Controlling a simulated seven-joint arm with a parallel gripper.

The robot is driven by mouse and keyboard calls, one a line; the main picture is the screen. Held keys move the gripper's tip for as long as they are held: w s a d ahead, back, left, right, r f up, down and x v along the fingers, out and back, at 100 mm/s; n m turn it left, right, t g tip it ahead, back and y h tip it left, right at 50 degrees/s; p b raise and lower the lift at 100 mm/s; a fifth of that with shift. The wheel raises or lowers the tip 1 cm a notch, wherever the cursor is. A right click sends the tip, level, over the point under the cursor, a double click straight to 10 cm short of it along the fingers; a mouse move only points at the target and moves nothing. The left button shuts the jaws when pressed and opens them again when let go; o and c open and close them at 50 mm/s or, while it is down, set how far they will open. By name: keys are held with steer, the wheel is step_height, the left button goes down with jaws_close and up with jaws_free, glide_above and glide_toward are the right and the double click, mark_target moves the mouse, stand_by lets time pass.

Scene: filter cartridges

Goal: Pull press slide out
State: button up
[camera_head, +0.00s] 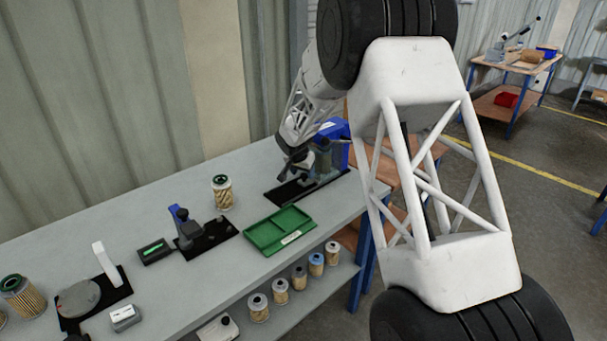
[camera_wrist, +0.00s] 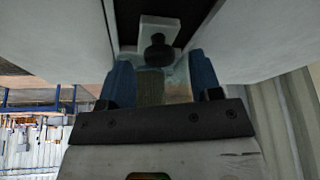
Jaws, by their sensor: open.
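The press (camera_head: 333,150) is the blue-framed unit with a clear guard on a dark base at the far right end of the bench. My gripper (camera_head: 298,170) is low over the near left part of that base, and my wrist partly hides the press. In the wrist view, a black knob (camera_wrist: 158,50) stands on a pale plate of the press slide (camera_wrist: 160,24), over the dark base strip. My gripper (camera_wrist: 159,66) appears there with two blue fingers apart, one on each side of the knob. Contact with the knob cannot be told.
A green tray (camera_head: 280,231), a filter cartridge (camera_head: 222,192) and a small blue-handled fixture (camera_head: 188,228) stand left of the press. A scale-like round device (camera_head: 78,298) is further left. Several cartridges line the lower shelf. My large arm links fill the right foreground.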

steer(key=shift+w+d+f, duration=0.1)
steer(key=shift+w+f, duration=0.15)
steer(key=shift+f, duration=0.35)
jaws_close()
